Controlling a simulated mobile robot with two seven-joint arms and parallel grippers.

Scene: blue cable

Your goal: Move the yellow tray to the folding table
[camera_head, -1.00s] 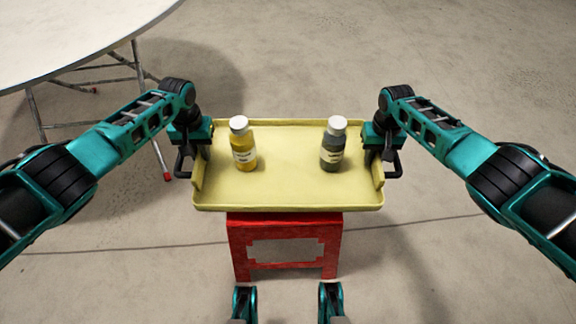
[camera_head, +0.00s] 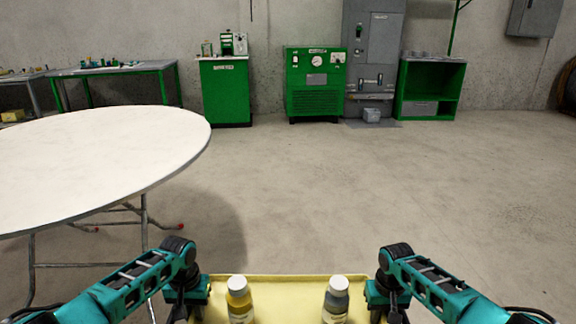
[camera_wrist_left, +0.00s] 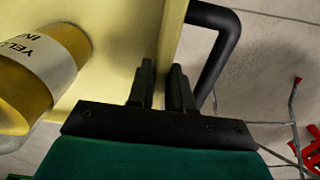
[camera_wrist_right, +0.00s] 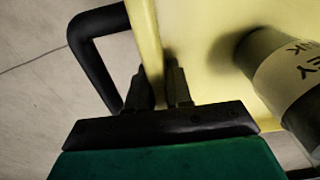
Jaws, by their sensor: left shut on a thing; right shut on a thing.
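The yellow tray (camera_head: 288,279) is at the bottom of the head view, with only its far part showing. A bottle with yellow contents (camera_head: 240,302) and a grey bottle (camera_head: 336,302), both white-capped, stand upright on it. My left gripper (camera_wrist_left: 162,82) is shut on the tray's left wall, beside a black handle (camera_wrist_left: 222,45). My right gripper (camera_wrist_right: 172,78) is shut on the right wall, beside another black handle (camera_wrist_right: 85,55). The folding table (camera_head: 95,165) has a round white top and stands left of and beyond the tray. What is under the tray is hidden.
The folding table's metal legs (camera_head: 144,215) have red feet and spread over the floor near my left arm. Open concrete floor (camera_head: 330,190) lies ahead and right. Green cabinets (camera_head: 226,92) and a grey machine (camera_head: 373,60) stand along the back wall.

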